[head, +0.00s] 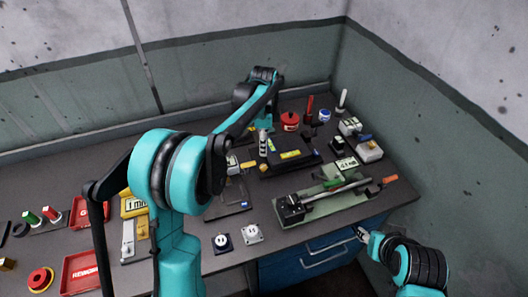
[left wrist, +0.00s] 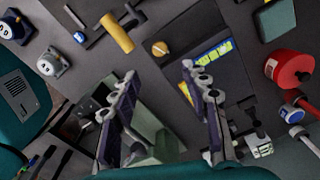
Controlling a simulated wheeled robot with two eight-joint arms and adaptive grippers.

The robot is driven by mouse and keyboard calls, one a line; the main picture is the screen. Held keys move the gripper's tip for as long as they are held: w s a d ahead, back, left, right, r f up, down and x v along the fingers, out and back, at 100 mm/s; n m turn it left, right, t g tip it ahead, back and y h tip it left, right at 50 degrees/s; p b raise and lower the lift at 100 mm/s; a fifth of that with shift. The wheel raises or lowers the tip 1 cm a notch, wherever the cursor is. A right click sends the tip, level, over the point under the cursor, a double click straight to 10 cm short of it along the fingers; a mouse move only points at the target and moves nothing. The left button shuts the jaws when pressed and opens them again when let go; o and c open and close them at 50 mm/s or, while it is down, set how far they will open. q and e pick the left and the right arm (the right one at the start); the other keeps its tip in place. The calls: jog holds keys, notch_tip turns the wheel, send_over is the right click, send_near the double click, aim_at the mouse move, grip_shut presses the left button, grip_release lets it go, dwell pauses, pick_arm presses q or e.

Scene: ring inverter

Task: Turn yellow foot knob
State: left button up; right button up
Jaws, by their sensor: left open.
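In the left wrist view a small round orange-yellow knob (left wrist: 160,48) sits near the corner of a dark flat device (left wrist: 208,55) with a yellow label. A longer yellow cylinder (left wrist: 117,33) lies farther left on a dark bar; which one is the foot knob I cannot tell for sure. My left gripper (left wrist: 160,75) is open and empty, its fingers pointing toward the device and the round knob, apart from both. In the head view the left gripper (head: 263,143) hangs over the device (head: 268,162). My right gripper (head: 361,235) is low, by the bench's front edge.
A green fixture (head: 325,205) with a red-handled lever lies to the right. A red round container (head: 290,121) stands behind. Red trays (head: 80,270) and a yellow box (head: 133,206) are on the left. A blue drawer (head: 315,252) is below the bench.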

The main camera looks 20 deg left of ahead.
aim_at(263, 166)
pick_arm(q)
jog(key=shift+r, duration=0.3)
notch_tip(263, 166, down, 4)
jog(key=n+p, duration=0.1)
jog(key=n, duration=0.1)
jog(key=n+p, duration=0.1)
jog(key=p, duration=0.1)
jog(key=n+p, duration=0.1)
jog(key=n, duration=0.1)
jog(key=shift+a+r+n, duration=0.1)
jog(key=shift+r+n, duration=0.15)
jog(key=shift+n, duration=0.05)
notch_tip(263, 166, down, 8)
jog(key=shift+f+b, duration=0.2)
jog(key=shift+b, duration=0.7)
grip_shut()
